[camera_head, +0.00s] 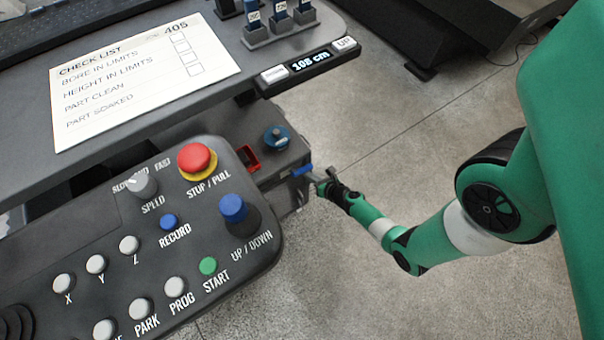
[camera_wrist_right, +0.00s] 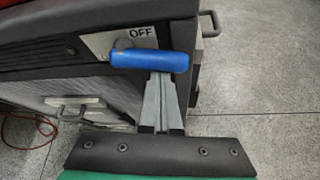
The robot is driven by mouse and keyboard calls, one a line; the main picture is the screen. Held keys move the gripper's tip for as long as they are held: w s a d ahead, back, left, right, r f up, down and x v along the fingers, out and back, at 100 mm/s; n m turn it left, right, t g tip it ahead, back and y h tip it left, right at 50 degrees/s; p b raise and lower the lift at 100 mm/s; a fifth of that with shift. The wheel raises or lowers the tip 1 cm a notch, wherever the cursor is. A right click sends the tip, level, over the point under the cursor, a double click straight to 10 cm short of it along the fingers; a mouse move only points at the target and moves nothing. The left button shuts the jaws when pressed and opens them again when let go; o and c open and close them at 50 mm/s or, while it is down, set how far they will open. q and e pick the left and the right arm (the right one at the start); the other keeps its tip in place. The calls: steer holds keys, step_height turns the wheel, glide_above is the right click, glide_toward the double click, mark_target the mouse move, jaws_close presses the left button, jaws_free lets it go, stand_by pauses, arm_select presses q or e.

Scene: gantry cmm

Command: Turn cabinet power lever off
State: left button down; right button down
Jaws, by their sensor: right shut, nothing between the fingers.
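The cabinet power lever has a blue handle (camera_wrist_right: 150,61) that lies about level across the right wrist view, in front of a pale plate (camera_wrist_right: 103,43) marked OFF. The word OFF shows just above the handle; other marking on the plate is partly hidden. In the head view the blue handle (camera_head: 302,170) shows at the cabinet's right side. My right gripper (camera_head: 322,180) is shut and empty beside it. In the right wrist view its closed fingers (camera_wrist_right: 162,80) reach up to the handle's lower edge; I cannot tell if they touch. My left gripper is out of view.
The control panel (camera_head: 120,235) with buttons and a red stop knob (camera_head: 197,159) stands left of the cabinet (camera_head: 262,125). A desk edge with a height display (camera_head: 310,61) is above. Grey handles (camera_wrist_right: 72,112) stick out of the cabinet. Open floor (camera_head: 380,120) lies to the right.

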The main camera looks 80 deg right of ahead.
steer(key=shift+d+r, duration=0.15)
steer(key=shift+r, duration=0.15)
stand_by(0.5)
